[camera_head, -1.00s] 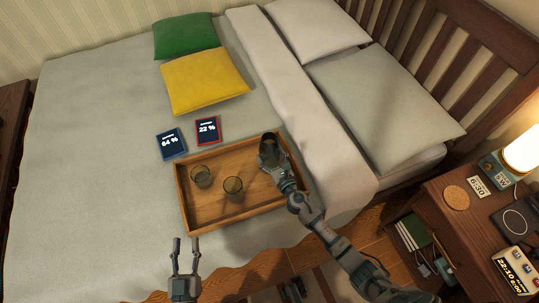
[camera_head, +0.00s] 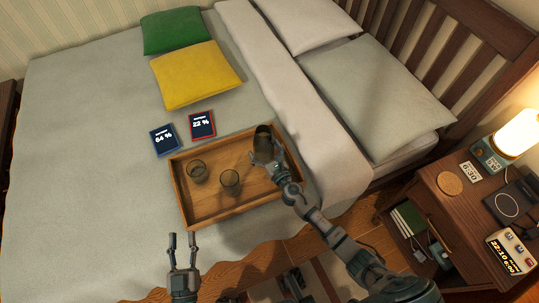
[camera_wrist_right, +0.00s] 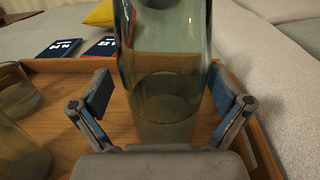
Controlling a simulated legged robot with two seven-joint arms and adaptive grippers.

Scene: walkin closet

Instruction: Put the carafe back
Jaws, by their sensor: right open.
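The carafe (camera_head: 263,142) is dark smoky glass and stands upright in the far right corner of the wooden tray (camera_head: 212,219) on the bed. In the right wrist view the carafe (camera_wrist_right: 163,70) fills the upper middle, its top cut off by the frame. My right gripper (camera_head: 268,160) is open, with one finger on each side of the carafe; in the wrist view gaps show between the finger pads and the glass. My left gripper (camera_head: 182,240) is open and empty, in front of the tray near the bed's front edge.
Two smoky glasses (camera_head: 197,172) (camera_head: 230,182) stand in the tray. Two dark cards, showing 64 % (camera_head: 164,140) and 22 % (camera_head: 202,124), lie behind it. A nightstand (camera_head: 453,207) holds a round cork coaster (camera_head: 450,183), a lamp (camera_head: 516,134) and a clock (camera_head: 510,255).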

